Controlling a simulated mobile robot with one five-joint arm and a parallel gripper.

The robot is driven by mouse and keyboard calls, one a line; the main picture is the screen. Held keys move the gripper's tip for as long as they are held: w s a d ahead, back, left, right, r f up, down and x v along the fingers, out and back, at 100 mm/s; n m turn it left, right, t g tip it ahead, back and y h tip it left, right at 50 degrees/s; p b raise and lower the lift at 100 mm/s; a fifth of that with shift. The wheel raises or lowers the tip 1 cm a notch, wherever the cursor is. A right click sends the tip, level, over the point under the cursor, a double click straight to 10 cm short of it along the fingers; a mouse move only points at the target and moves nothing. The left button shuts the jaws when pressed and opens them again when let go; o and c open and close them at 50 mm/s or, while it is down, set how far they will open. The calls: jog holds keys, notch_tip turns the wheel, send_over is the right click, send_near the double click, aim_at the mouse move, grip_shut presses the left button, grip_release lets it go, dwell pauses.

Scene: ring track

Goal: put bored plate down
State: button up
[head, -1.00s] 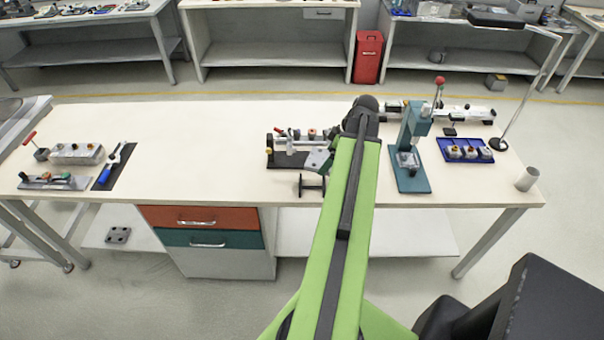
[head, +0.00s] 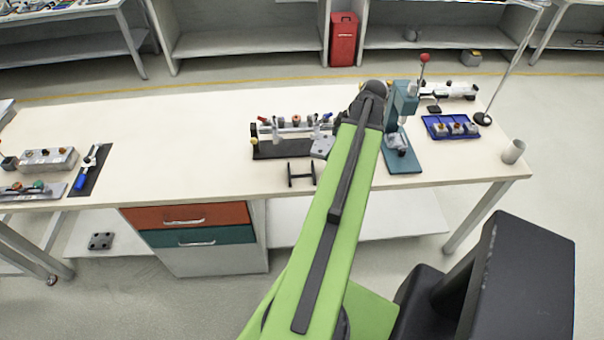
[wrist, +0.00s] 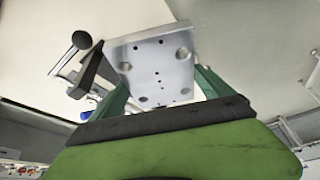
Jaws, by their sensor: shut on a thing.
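The bored plate (wrist: 152,68) is a grey metal plate with several holes, seen close up in the wrist view. My gripper (wrist: 160,85) is shut on it, with a green finger at each side. In the head view the plate (head: 321,146) shows as a small grey piece beside the end of my green arm, above the front part of the workbench (head: 200,150). My arm hides most of the gripper there. I cannot tell how high the plate is above the bench top.
A black fixture with a rail (head: 285,148) and a small black stand (head: 301,172) are close to the plate's left. A teal press (head: 402,130) stands to the right, with a blue tray (head: 450,127) beyond it. The bench top's left middle is clear.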

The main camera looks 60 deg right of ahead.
jog(key=shift+s+d+f, duration=0.15)
jog(key=shift+s+d, duration=0.05)
jog(key=shift+s, duration=0.25)
jog(key=w+a+f+b, duration=0.5)
jog(key=w+f+b, duration=0.2)
jog(key=w, duration=0.3)
jog(key=b, duration=0.4)
send_over(302, 176)
notch_tip(302, 176, down, 4)
jog(key=shift+w+d+f, duration=0.1)
jog(key=shift+f, duration=0.05)
jog(key=shift+r, duration=0.2)
jog(key=shift+f, duration=0.2)
jog(key=o, duration=1.8)
jog(key=shift+r, duration=0.1)
